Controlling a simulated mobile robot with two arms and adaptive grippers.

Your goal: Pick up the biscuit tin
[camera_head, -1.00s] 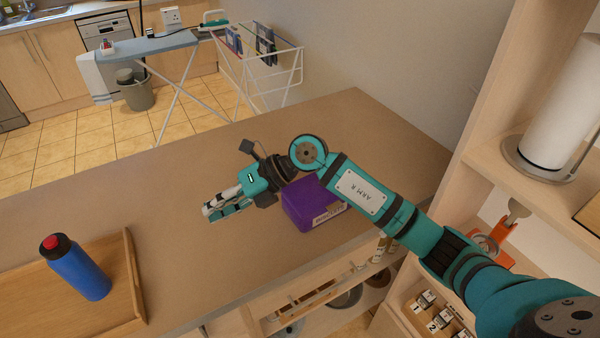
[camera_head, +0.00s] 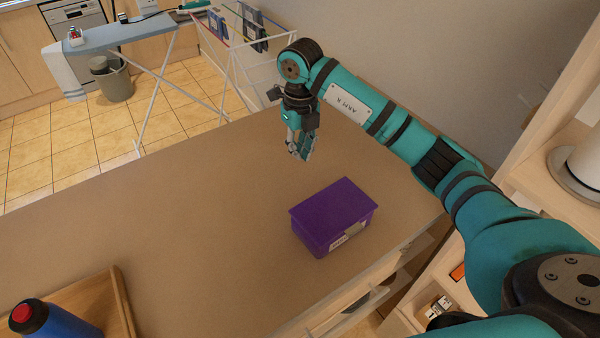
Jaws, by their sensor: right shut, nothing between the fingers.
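The biscuit tin seems to be the purple lidded box (camera_head: 333,212) on the brown counter (camera_head: 190,215), near its right end. A pale label shows on its front side. My right gripper (camera_head: 301,152) hangs above the counter, behind the box and a little to its left in the head view, pointing down. It is shut and empty, apart from the box. My left gripper is not in view.
A wooden tray (camera_head: 122,300) with a blue, red-capped bottle (camera_head: 50,322) lies at the lower left. Open shelves (camera_head: 545,170) stand at the right. The counter between tray and box is clear. An ironing board (camera_head: 120,33) and drying rack (camera_head: 232,60) stand beyond.

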